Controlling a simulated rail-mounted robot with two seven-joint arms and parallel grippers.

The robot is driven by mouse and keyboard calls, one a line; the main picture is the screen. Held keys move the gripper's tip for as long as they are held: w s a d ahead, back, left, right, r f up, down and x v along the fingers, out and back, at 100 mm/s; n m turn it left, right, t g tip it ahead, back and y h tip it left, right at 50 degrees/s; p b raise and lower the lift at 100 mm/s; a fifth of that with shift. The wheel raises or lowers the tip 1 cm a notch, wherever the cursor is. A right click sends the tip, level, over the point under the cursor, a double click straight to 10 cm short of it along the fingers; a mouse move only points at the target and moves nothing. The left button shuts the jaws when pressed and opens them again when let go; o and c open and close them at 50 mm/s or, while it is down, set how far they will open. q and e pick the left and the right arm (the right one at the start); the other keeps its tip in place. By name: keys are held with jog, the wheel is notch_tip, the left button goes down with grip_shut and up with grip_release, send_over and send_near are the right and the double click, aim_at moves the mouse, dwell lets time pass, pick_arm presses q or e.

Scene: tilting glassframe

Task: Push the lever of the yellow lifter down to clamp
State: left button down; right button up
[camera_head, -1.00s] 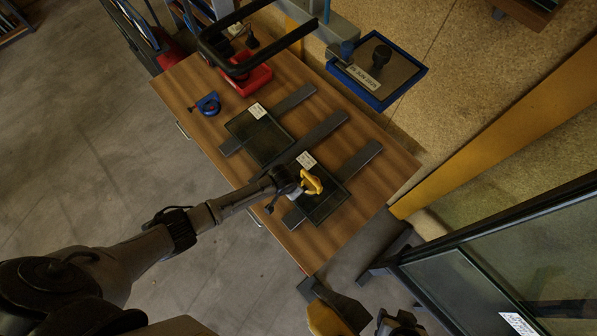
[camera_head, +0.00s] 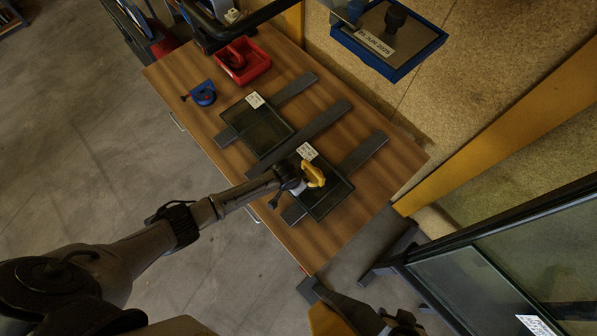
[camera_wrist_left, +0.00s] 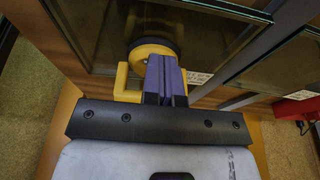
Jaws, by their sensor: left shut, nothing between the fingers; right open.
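The yellow lifter (camera_head: 313,174) sits on the nearer of two dark glass panes (camera_head: 328,200) on the wooden table. In the left wrist view the yellow lifter (camera_wrist_left: 126,84) shows a yellow frame and a round yellow pad against the glass. My left gripper (camera_head: 294,184) is at the lifter, partly covering it from the head. Its purple fingers (camera_wrist_left: 165,78) are shut and empty, right beside the yellow frame; I cannot tell whether they touch. I cannot make out the lever's position. My right gripper (camera_head: 401,326) is open near the bottom edge, off the table.
A second glass pane (camera_head: 262,134) lies farther back on the dark bars (camera_head: 316,128). A blue clamp-like tool (camera_head: 203,93) and a red bin (camera_head: 243,62) are at the table's far left. A blue-rimmed tray (camera_head: 398,72) is at the top. A dark-framed glass rack (camera_head: 480,270) stands at right.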

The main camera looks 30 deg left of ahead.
pick_arm(q)
jog(key=shift+s+b+x, duration=0.2)
jog(key=shift+b+x, duration=0.4)
jog(key=shift+x, duration=0.2)
jog(key=shift+s+b+x, duration=0.15)
jog(key=shift+b+x, duration=0.4)
jog(key=shift+x, duration=0.25)
jog(key=shift+a+r+p, duration=0.15)
jog(key=shift+r+p, duration=0.15)
jog(key=shift+p, duration=0.2)
jog(key=s+p, duration=0.1)
jog(key=p, duration=0.1)
jog(key=s+a+p, duration=0.1)
jog(key=shift+s+r, duration=0.35)
jog(key=shift+r, duration=0.05)
jog(key=p+v, duration=0.1)
jog(key=v, duration=1.3)
